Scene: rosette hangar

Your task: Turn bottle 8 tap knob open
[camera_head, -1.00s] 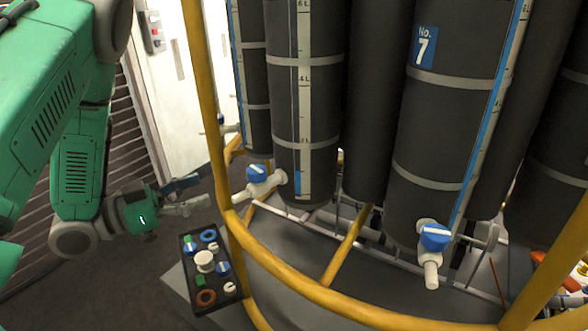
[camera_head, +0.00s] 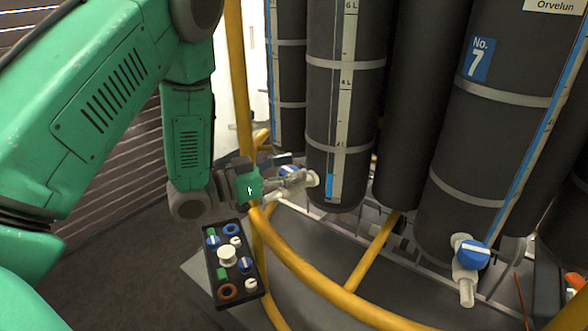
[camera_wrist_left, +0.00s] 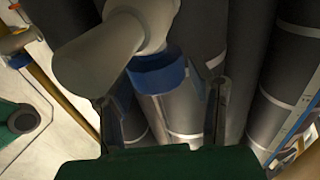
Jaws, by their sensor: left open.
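The tap with a blue knob (camera_head: 289,170) is at the foot of the dark bottle (camera_head: 340,120) left of bottle 7; no number shows on this bottle. My left gripper (camera_head: 292,182) is at this tap and partly hides it. In the left wrist view the blue knob (camera_wrist_left: 158,74) sits between the two spread fingers of my left gripper (camera_wrist_left: 162,97), with gaps that look small. Contact cannot be told. The pale tap body (camera_wrist_left: 105,48) crosses above the knob. My right gripper is not in view.
A yellow rail (camera_head: 315,280) curves in front of the bottles, close to my left gripper. A black tray (camera_head: 252,293) of small parts lies below my left gripper. Bottle 7 (camera_head: 470,150) has its own blue-knobbed tap (camera_head: 472,254) at the right.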

